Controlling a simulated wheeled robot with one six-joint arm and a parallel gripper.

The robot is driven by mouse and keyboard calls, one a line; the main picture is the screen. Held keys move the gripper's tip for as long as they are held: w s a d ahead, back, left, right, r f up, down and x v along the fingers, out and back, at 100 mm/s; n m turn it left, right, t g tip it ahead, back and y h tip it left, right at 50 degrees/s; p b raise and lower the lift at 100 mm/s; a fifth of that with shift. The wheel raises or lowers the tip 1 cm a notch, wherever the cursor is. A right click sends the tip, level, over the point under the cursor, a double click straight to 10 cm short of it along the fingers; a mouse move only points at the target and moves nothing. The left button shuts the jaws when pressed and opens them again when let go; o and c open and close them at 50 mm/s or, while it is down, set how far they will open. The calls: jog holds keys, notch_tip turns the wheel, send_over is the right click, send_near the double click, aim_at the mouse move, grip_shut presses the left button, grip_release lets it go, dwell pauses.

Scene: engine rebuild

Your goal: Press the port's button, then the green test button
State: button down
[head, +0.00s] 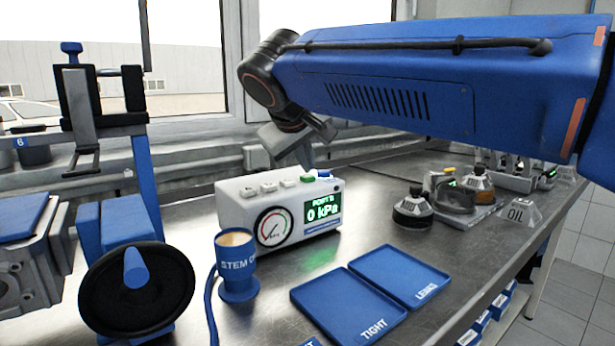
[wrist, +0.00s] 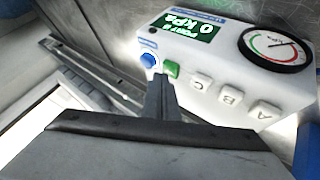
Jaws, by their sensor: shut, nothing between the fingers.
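The white pressure tester (head: 276,212) stands on the steel bench, with a round dial and a lit green screen reading 0 kPa under a PORT label. The port letter is too small to read surely. White buttons A (wrist: 208,84), B (wrist: 236,95) and C (wrist: 267,108) line its top. The green button (wrist: 171,69) and a blue round knob (wrist: 149,60) are at the other end. My gripper (head: 305,165) is shut and empty, behind and above that end. In the wrist view its fingertips (wrist: 160,80) appear close to the green button; contact cannot be told.
A blue STEM cup (head: 237,265) stands in front of the tester. A black handwheel (head: 137,290) is at left. Window wall runs behind.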

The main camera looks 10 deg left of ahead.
aim_at(306, 177)
jog(key=shift+f, duration=0.45)
dwell(0.5)
jog(key=shift+r, duration=0.95)
jog(key=shift+r, duration=2.5)
